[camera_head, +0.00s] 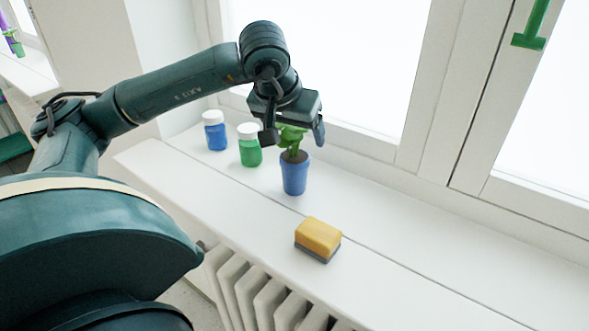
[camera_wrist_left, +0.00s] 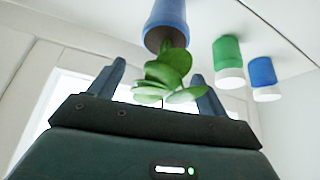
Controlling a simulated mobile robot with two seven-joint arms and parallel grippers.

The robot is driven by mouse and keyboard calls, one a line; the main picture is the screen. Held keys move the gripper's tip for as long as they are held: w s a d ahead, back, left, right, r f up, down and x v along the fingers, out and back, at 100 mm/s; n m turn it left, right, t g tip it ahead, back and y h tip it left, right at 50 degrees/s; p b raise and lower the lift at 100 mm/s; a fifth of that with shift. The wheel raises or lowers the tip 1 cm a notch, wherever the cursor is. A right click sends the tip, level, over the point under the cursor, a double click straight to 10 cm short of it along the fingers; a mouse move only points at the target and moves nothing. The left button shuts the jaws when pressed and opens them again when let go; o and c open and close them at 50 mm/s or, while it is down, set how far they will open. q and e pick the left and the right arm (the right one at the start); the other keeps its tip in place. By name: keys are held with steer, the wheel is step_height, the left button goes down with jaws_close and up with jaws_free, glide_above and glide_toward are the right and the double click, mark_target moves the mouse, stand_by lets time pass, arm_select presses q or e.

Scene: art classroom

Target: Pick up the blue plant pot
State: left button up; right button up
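The blue plant pot (camera_head: 295,177) stands upright on the white windowsill, with dark soil and a green leafy plant (camera_head: 292,134) in it. My left gripper (camera_head: 294,137) is above the pot, pointing down, with its two fingers spread on either side of the leaves. In the left wrist view the blue pot (camera_wrist_left: 166,20) lies beyond the fingertips, and the leaves (camera_wrist_left: 165,76) sit between the open fingers (camera_wrist_left: 160,80). The fingers are apart from the pot. My right gripper is in neither view.
A green paint jar (camera_head: 249,146) and a blue paint jar (camera_head: 215,132), both with white lids, stand left of the pot. A yellow sponge (camera_head: 318,238) with a dark underside lies nearer the front edge. The sill is clear to the right. A window (camera_head: 330,70) rises behind and a radiator (camera_head: 262,296) is below.

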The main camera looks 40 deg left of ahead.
arm_select(q)
steer(key=c, duration=1.6)
steer(key=shift+o, duration=0.2)
steer(key=shift+r, duration=0.1)
